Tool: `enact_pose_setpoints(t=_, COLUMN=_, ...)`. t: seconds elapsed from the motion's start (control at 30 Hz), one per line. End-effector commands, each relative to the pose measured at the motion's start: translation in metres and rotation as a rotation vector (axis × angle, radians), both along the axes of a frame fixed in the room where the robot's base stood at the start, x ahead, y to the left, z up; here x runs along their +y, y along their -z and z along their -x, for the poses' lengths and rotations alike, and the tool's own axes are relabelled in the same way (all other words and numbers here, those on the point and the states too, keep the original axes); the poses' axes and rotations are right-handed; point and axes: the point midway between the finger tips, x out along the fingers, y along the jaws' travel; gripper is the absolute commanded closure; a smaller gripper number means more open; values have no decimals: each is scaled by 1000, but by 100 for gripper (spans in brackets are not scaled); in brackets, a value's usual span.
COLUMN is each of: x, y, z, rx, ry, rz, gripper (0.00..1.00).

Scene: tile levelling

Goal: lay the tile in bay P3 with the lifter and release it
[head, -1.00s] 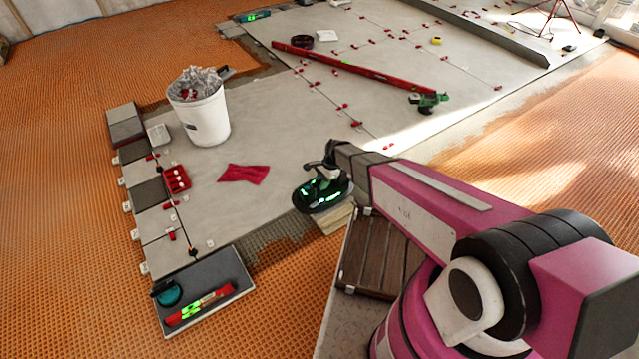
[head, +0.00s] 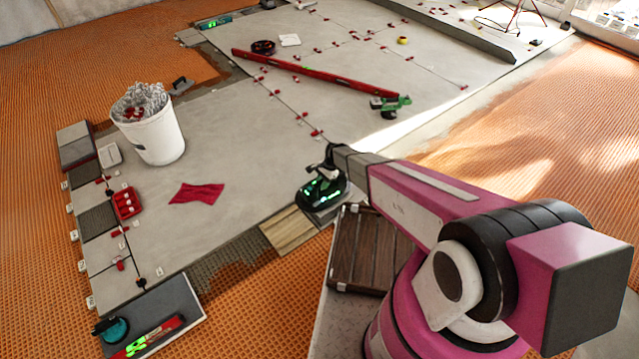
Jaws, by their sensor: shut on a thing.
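My gripper (head: 328,160) is shut on the handle of the lifter (head: 323,190), a dark rounded tool with green lights, in the middle of the head view. A flat grey piece (head: 334,212) shows just under the lifter's lower edge; I cannot tell whether it is a tile held by the lifter. A strip of light and dark squares runs along the left edge of the paved floor, with small white labels (head: 82,265) too small to read. One dark textured square (head: 98,220) lies in this strip. I cannot tell which bay is P3.
A wood-look piece (head: 289,231) lies left of the lifter. A grey board (head: 165,298) bears a level. A slatted brown panel (head: 360,250) is beside my arm.

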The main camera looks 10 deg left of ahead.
Motion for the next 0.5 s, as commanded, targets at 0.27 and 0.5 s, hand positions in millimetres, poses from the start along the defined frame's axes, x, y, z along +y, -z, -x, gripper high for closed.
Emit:
enact_pose_setpoints(t=0.27, x=-2, y=4, z=-2, rx=1, ry=-1, rz=-1, gripper=100)
enact_pose_setpoints(t=0.5, x=-1, y=14, z=-2, rx=2, ry=0, rz=-1, gripper=100)
